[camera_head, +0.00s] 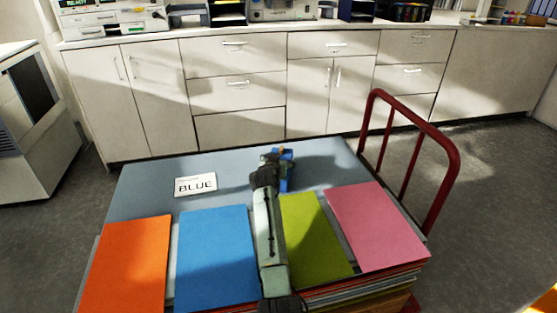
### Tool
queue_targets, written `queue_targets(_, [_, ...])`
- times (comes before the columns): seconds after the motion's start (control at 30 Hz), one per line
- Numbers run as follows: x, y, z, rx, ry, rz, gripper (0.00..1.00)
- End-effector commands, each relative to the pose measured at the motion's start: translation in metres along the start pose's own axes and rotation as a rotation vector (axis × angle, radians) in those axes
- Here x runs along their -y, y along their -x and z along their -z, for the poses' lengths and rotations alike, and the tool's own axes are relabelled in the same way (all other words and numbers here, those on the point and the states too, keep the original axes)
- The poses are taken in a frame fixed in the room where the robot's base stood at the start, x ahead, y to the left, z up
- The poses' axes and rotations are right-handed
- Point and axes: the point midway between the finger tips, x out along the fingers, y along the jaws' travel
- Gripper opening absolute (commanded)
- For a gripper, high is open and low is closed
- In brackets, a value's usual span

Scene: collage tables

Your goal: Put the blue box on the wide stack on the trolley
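My arm reaches from the bottom edge over the stacks, and my gripper (275,165) is at its far end, above the grey-blue surface (240,183). A small blue thing (286,183), possibly the blue box, shows at the gripper's right side and tip. The gripper hides most of it, and I cannot tell whether the fingers hold it. Stacks topped with orange (125,262), blue (215,255), green (315,235) and pink (378,225) sheets lie side by side in front. Which stack is the wide one is unclear. The trolley's red handle (443,190) stands at the right.
White cabinets (240,90) with office machines on top line the back. A grey machine (35,125) stands at the left. Floor is clear right of the red handle.

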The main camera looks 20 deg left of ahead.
Motion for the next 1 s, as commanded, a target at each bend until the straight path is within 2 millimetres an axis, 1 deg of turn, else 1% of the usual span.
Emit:
queue_targets(0.17, [0.0004,0.0003,0.0022,-0.005,-0.001,0.001,0.26])
queue_targets(0.3, [0.0003,-0.0014,-0.0021,-0.004,-0.001,0.001,0.26])
queue_targets(0.33, [0.0003,-0.0008,-0.0010,-0.003,-0.001,0.001,0.73])
queue_targets(0.6, [0.0003,-0.0007,-0.0008,-0.002,-0.001,0.001,0.91])
queue_targets(0.87, [0.0002,-0.0006,-0.0006,-0.002,-0.001,0.001,0.91])
queue_targets(1.0, [0.0003,0.0018,0.0038,-0.002,-0.001,0.001,0.91])
